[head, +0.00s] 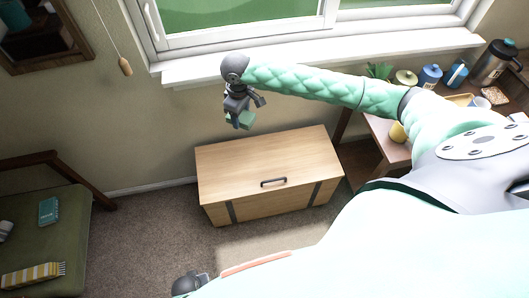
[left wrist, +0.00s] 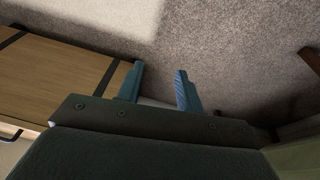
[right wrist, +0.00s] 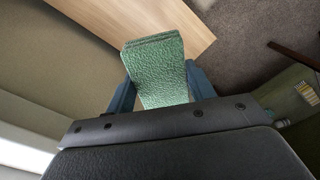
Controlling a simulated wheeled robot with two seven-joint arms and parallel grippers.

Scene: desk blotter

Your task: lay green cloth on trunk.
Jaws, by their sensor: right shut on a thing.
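The green cloth (right wrist: 160,70) is folded flat and sits between the fingers of my right gripper (right wrist: 160,95), which is shut on it. In the head view the cloth (head: 246,120) shows as a small green patch under the right gripper (head: 238,118), in front of the wall and above the back left part of the trunk. The trunk (head: 255,160) is light wood with a dark handle and dark straps; its lid is closed and bare. In the left wrist view my left gripper (left wrist: 160,88) is open and empty, beside the trunk (left wrist: 60,75) and above the carpet.
A green-topped seat (head: 60,235) at left holds a teal item (head: 48,210) and a striped yellow cloth (head: 33,274). A side table (head: 385,140) at right carries mugs, canisters and a kettle. A window sill (head: 320,55) runs behind. A cord pull (head: 125,67) hangs at left.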

